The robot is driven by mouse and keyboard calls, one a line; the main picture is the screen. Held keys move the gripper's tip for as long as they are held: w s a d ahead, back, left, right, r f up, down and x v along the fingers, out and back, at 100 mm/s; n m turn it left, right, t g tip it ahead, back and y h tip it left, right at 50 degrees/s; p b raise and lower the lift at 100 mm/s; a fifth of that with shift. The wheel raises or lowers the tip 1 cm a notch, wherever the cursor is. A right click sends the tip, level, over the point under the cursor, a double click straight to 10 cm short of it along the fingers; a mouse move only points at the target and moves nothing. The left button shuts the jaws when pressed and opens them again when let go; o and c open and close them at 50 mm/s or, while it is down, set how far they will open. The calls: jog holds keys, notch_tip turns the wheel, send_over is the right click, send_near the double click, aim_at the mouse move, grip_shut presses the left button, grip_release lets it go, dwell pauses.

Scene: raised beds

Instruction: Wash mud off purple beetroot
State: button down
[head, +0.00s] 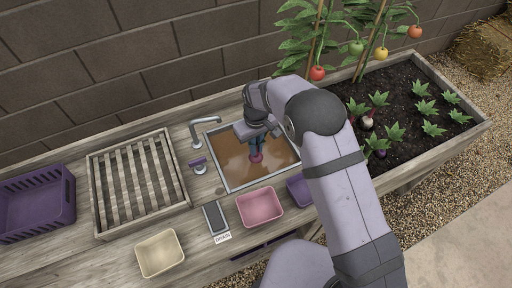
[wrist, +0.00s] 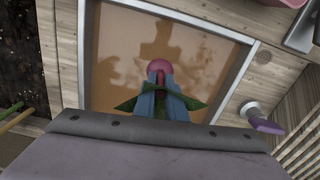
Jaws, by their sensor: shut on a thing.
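My gripper (head: 257,147) points down into the sink (head: 208,153), which holds brown, muddy water (head: 232,165). Its blue fingers are shut on a pinkish-purple beetroot (head: 256,158). In the wrist view the round root (wrist: 159,66) shows beyond the fingertips (wrist: 161,82). Its green leaves (wrist: 127,104) stick out on both sides of the fingers. The beetroot is over or in the middle of the water; I cannot tell how deep. No clear mud shows on the visible part of the root. The tap (head: 203,125) stands at the sink's left, with a purple-handled lever (head: 197,162) below it.
A purple bin (head: 299,190) is partly behind my arm. A cream bin (head: 159,253), slatted rack (head: 94,190) and purple crate (head: 40,208) stand left. The planted bed (head: 405,85) is right.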

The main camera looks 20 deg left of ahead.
notch_tip(320, 180, up, 12)
jog(key=p, duration=0.8)
jog(key=shift+r, duration=0.2)
jog(key=shift+d, duration=0.1)
dwell(0.5)
jog(key=w+d+r+m, duration=0.2)
jog(key=d+m, duration=0.1)
jog(key=d, duration=0.7)
jog(key=w+d+r+m, duration=0.1)
jog(key=w+d+m, duration=0.15)
jog(key=d, duration=0.65)
jog(key=s+d+r+m, duration=0.1)
jog(key=s+d+m, duration=0.1)
jog(key=d, duration=0.5)
jog(key=s+d+r+m, duration=0.1)
jog(key=s+d+m, duration=0.2)
jog(key=d, duration=0.4)
jog(key=shift+s+d, duration=0.4)
